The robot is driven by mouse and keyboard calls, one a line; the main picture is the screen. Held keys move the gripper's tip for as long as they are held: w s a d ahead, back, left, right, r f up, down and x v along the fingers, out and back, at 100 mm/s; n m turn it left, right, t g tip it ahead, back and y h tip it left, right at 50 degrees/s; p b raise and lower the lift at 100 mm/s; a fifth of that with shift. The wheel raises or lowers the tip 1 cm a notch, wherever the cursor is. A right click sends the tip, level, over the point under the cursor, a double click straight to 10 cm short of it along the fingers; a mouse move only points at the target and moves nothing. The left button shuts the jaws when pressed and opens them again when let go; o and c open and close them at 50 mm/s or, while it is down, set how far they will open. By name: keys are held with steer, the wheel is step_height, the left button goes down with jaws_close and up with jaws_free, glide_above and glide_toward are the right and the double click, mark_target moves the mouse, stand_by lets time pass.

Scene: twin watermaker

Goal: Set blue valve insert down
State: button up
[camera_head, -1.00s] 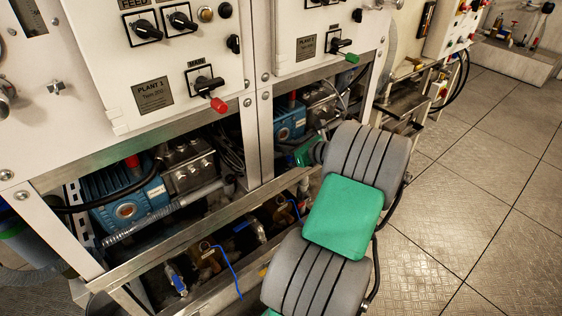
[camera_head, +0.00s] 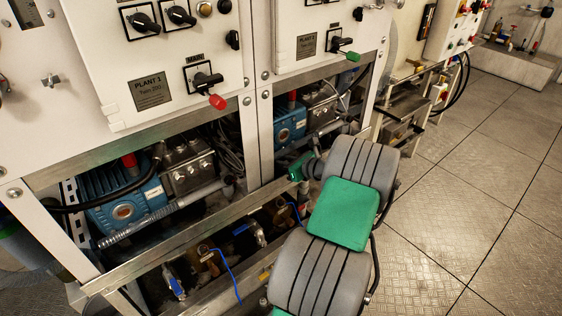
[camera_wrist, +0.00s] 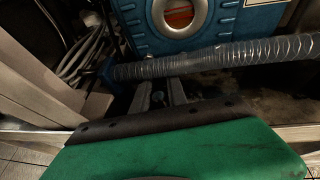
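No blue insert shows between the fingers. A blue piece (camera_wrist: 108,71) sits at the left end of a clear ribbed hose (camera_wrist: 220,56), beyond and left of the fingers; I cannot tell whether it is the valve insert. In the head view my green wrist (camera_head: 297,169) is at the right compartment's opening, and the fingers are hidden.
White frame posts and a metal rail (camera_head: 195,226) border the openings. Below the rail, a lower bay holds blue-handled valves (camera_head: 173,281) and a blue cable (camera_head: 226,273). The left compartment holds another blue pump (camera_head: 122,200). Tiled floor (camera_head: 460,220) at right is clear.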

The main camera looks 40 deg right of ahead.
steer(key=o, duration=0.3)
steer(key=shift+s+r, duration=0.2)
steer(key=shift+r, duration=0.05)
steer(key=p+v, duration=0.1)
steer(key=v, duration=1)
steer(key=shift+s+p, duration=0.25)
steer(key=shift+p, duration=0.1)
steer(key=shift+r, duration=0.1)
